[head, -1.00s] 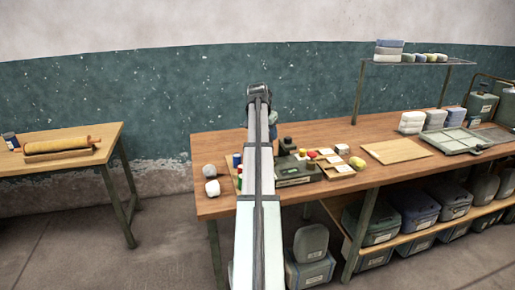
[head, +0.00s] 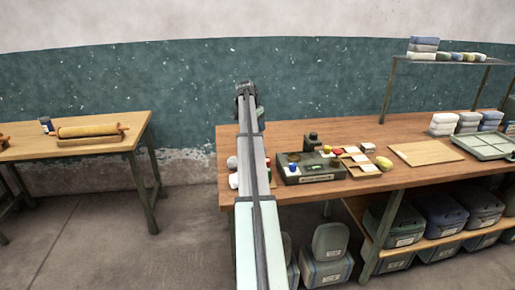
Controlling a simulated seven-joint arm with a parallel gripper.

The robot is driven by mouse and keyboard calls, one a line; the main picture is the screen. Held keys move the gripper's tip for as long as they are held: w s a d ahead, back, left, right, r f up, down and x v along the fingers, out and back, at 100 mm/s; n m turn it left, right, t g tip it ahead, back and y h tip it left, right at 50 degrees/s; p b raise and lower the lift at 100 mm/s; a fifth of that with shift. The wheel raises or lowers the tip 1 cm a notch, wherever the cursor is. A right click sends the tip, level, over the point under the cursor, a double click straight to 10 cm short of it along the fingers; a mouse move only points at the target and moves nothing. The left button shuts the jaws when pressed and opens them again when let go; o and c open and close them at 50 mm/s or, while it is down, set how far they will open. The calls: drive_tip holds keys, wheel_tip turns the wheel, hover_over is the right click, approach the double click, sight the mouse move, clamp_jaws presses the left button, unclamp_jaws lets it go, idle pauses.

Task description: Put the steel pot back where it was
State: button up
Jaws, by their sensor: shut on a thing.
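My arm stretches up the middle of the head view, and its far dark joint (head: 245,88) stands in front of the green wall. The fingers of my gripper are hidden behind the arm, so neither they nor anything between them can be seen. I cannot make out a steel pot anywhere in this view. A small dark container (head: 312,141) stands on the long workbench (head: 360,130), but I cannot tell what it is.
A grey-green box (head: 310,168), small trays and a yellow item (head: 384,163) sit right of my arm. A wooden board (head: 427,153) lies further right. A side table (head: 95,148) holding a rolling pin (head: 88,131) stands left. Floor between the tables is clear.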

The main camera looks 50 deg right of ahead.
wheel_tip(320, 180, down, 9)
drive_tip(key=shift+f, duration=0.1)
idle(0.4)
drive_tip(key=shift+f, duration=0.1)
drive_tip(key=o, duration=1.2)
drive_tip(key=shift+o, duration=0.2)
drive_tip(key=v, duration=1.2)
